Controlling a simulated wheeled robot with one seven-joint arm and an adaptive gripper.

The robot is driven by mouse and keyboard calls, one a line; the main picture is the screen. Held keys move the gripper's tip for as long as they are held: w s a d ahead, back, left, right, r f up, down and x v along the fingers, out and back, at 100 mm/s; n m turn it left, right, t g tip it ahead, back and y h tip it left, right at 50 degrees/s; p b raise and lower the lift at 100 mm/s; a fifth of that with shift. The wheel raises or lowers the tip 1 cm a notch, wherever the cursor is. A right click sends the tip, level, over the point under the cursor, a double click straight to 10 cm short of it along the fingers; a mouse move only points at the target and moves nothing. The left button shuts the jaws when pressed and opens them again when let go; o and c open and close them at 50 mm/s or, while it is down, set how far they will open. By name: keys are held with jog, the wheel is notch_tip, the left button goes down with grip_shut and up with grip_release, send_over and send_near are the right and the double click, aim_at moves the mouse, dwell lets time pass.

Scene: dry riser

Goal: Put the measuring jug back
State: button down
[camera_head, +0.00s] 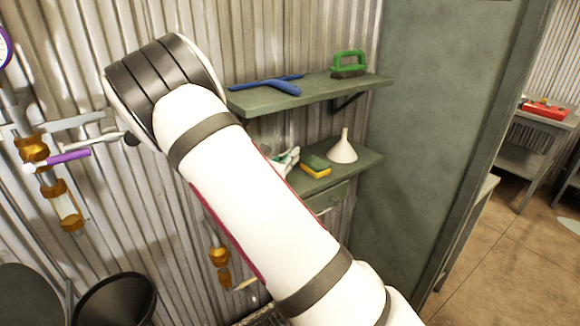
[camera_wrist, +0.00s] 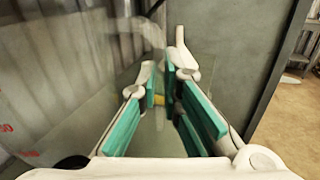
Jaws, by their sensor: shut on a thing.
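The measuring jug (camera_wrist: 62,122) is clear, with red marks at the left of the wrist view. My gripper (camera_wrist: 160,90) has teal pads and is shut on part of the jug, seemingly its clear handle. The jug's full outline is hard to make out against the wall and shelf. In the head view my gripper (camera_head: 288,160) shows only in part behind my arm, by the lower shelf (camera_head: 365,160). The jug cannot be made out there.
A white funnel (camera_head: 343,148) and a yellow-green sponge (camera_head: 316,166) stand on the lower shelf. The upper shelf (camera_head: 318,92) holds a blue squeegee (camera_head: 270,84) and a green brush (camera_head: 349,64). A grey panel (camera_head: 430,120) bounds the right. Pipes with brass valves (camera_head: 60,190) are left.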

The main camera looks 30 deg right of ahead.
jog(key=shift+f, duration=1.7)
jog(key=c, duration=1.8)
grip_release()
jog(key=shift+o, duration=0.2)
